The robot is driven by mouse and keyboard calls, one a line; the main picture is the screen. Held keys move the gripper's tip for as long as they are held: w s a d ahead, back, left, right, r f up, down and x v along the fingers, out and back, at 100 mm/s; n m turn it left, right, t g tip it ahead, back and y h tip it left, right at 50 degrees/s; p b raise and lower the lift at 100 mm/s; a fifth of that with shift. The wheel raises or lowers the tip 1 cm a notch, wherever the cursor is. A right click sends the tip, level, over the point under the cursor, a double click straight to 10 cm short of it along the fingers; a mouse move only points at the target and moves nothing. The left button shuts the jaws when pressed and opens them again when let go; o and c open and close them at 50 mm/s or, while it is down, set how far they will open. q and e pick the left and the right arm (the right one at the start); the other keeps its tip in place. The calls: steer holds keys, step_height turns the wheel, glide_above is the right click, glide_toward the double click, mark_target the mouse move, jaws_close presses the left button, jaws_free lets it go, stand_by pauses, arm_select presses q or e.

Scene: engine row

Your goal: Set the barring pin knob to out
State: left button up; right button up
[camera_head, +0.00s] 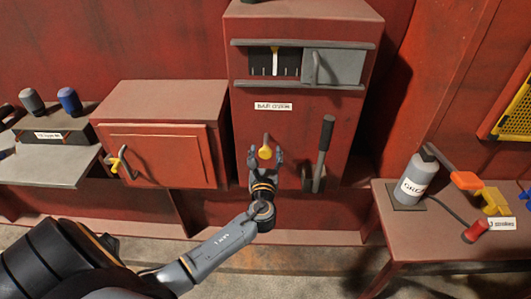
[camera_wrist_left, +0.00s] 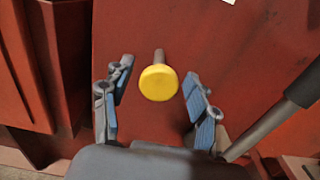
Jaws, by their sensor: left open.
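The yellow knob (camera_head: 265,152) sticks out on a short grey stem from the front of the tall red cabinet (camera_head: 290,110), below a white label (camera_head: 273,106) too small to read surely. My left gripper (camera_head: 265,160) is open just in front of and below the knob. In the left wrist view the round yellow knob (camera_wrist_left: 159,83) shows ahead, between the blue-padded fingertips (camera_wrist_left: 155,88) and apart from both. Whether the knob stands in or out I cannot tell. My right gripper is not in view.
A grey lever with a dark handle (camera_head: 325,133) stands close to the right of the gripper. A red box with a yellow-handled door (camera_head: 157,155) is at left. A right table (camera_head: 400,220) holds a grey bottle (camera_head: 417,178) and colored tools.

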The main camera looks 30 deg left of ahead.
arm_select(q)
steer(key=shift+s+d+f, duration=0.1)
steer(key=shift+s+d, duration=0.1)
steer(key=shift+s, duration=0.1)
steer(key=v, duration=1.1)
steer(key=shift+s+d, duration=0.2)
steer(key=s+d+f+n+g+h, duration=0.1)
steer(key=s+f+n+g+h, duration=0.3)
steer(key=f, duration=1.2)
steer(key=s+d+f+n+g+h, duration=0.1)
steer(key=s+f+n+g, duration=0.4)
steer(key=f, duration=1.1)
steer(key=s+d+f+n+g+h, duration=0.1)
steer(key=s+f+n, duration=0.5)
steer(key=s, duration=0.4)
steer(key=s+d+f+n+g+h, duration=0.1)
steer(key=s+f+n+g, duration=0.1)
steer(key=s+f+n, duration=0.4)
steer(key=s+d+f+n+g+h, duration=0.2)
steer(key=s+f+n, duration=0.4)
steer(key=s, duration=0.8)
steer(key=shift+s+f, duration=0.4)
